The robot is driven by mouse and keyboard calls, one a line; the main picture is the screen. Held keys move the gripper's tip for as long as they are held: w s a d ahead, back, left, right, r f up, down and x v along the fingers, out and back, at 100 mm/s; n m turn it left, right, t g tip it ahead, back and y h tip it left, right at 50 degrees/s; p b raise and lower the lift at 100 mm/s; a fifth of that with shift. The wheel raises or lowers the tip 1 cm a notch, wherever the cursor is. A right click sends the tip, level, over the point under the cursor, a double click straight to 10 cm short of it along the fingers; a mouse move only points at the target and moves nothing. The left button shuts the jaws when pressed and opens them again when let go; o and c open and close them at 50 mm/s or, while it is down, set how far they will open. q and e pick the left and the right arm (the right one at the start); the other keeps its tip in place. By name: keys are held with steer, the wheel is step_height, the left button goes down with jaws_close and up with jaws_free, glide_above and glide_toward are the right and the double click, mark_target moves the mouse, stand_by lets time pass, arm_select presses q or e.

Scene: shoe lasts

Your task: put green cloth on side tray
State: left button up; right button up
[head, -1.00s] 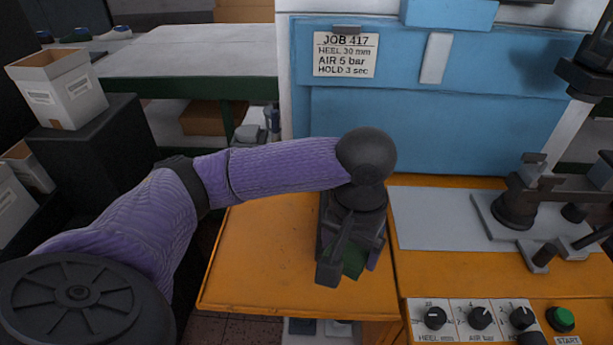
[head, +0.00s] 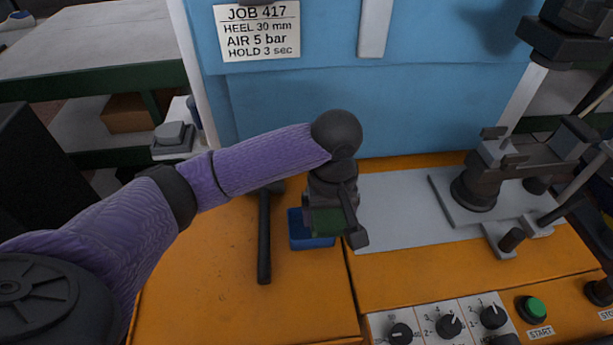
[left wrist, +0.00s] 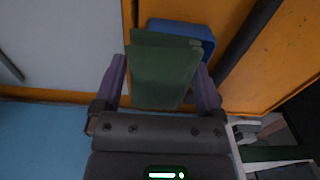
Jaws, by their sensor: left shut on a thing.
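The green cloth (head: 326,222) hangs folded between the fingers of my left gripper (head: 334,226), which is shut on it. The left wrist view shows the cloth (left wrist: 165,72) spread between the two purple-grey fingers. A small blue bin (head: 312,243) is just below and behind the cloth in the head view; the cloth and gripper hide part of it. The blue bin also shows in the left wrist view (left wrist: 185,28). The orange side surface (head: 210,270), apparently the side tray, lies left of the machine seam under my left arm. My right gripper is not in view.
A dark hammer (head: 264,235) lies left of the blue bin. The grey plate (head: 395,215) and machine clamp (head: 480,185) stand to the right. Control knobs (head: 450,325) line the front edge. The front of the orange side surface is clear.

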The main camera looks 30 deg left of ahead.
arm_select(q)
steer(key=w+a+b, duration=0.1)
steer(key=w+a, duration=0.1)
steer(key=w, duration=0.1)
steer(key=w+a+b, duration=0.2)
steer(key=w, duration=0.1)
steer(key=w+a+b, duration=0.1)
steer(key=w+a, duration=0.1)
steer(key=w, duration=0.1)
steer(key=shift+w+a+f, duration=0.1)
steer(key=shift+a+f, duration=0.15)
steer(key=shift+a, duration=0.15)
steer(key=shift+w+a+f+b, duration=0.2)
steer(key=shift+f+b, duration=0.4)
steer(key=shift+f, duration=0.4)
step_height(320, 180, down, 5)
steer(key=shift+r+b, duration=0.2)
steer(key=shift+b, duration=1)
steer(key=shift+f, duration=0.15)
steer(key=o, duration=0.8)
steer(key=shift+o, duration=0.4)
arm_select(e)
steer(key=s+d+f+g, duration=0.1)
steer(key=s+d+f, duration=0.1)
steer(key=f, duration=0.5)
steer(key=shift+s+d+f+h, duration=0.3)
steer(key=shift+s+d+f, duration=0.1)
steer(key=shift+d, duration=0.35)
